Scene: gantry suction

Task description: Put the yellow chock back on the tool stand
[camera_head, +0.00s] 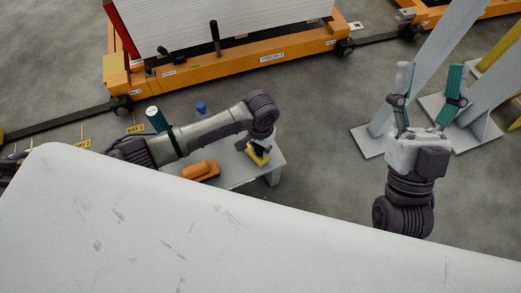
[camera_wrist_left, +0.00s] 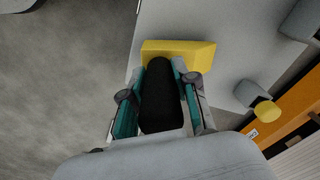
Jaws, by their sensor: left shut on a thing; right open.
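The yellow chock (camera_head: 262,160) is at the right part of the grey tool stand (camera_head: 273,172) in the head view. My left gripper (camera_head: 256,149) points down over it and is shut on it. In the left wrist view the chock (camera_wrist_left: 190,50) shows just past the fingertips of the left gripper (camera_wrist_left: 163,70), with a black part between the fingers. The grey stand top (camera_wrist_left: 215,22) lies behind it. I cannot tell whether the chock touches the stand. My right gripper (camera_head: 429,92) is open and empty, at the right, away from the stand.
An orange object (camera_head: 199,171) lies on the stand's near side. A blue bottle (camera_head: 201,108) and a green cylinder (camera_head: 155,118) stand behind my left arm. An orange gantry frame (camera_head: 240,67) is at the back. Grey posts (camera_head: 475,115) are near my right gripper. A white panel (camera_head: 200,230) fills the foreground.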

